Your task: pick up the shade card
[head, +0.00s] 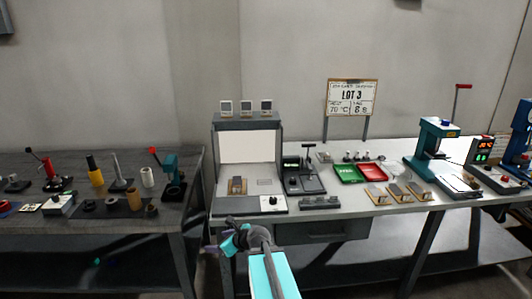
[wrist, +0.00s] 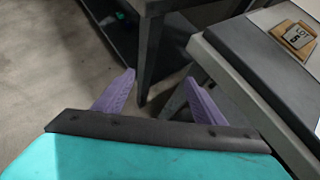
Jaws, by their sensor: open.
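I cannot tell for certain which item is the shade card. A small tan board with a grey piece (head: 237,186) lies on the floor of the grey light booth (head: 247,124). A small flat marked patch (head: 265,182) is to the right of the tan board in the booth. My gripper (wrist: 160,92) is open and empty, its purple fingers apart over the gap beside the table edge. In the head view it (head: 212,248) is low, in front of the booth.
Green (head: 348,173) and red (head: 374,172) trays and several tan boards (head: 397,190) lie right of the booth. A teal press (head: 436,140) stands farther right. The left bench (head: 110,215) holds tools and rolls. A gap separates the benches; the booth's front edge is close.

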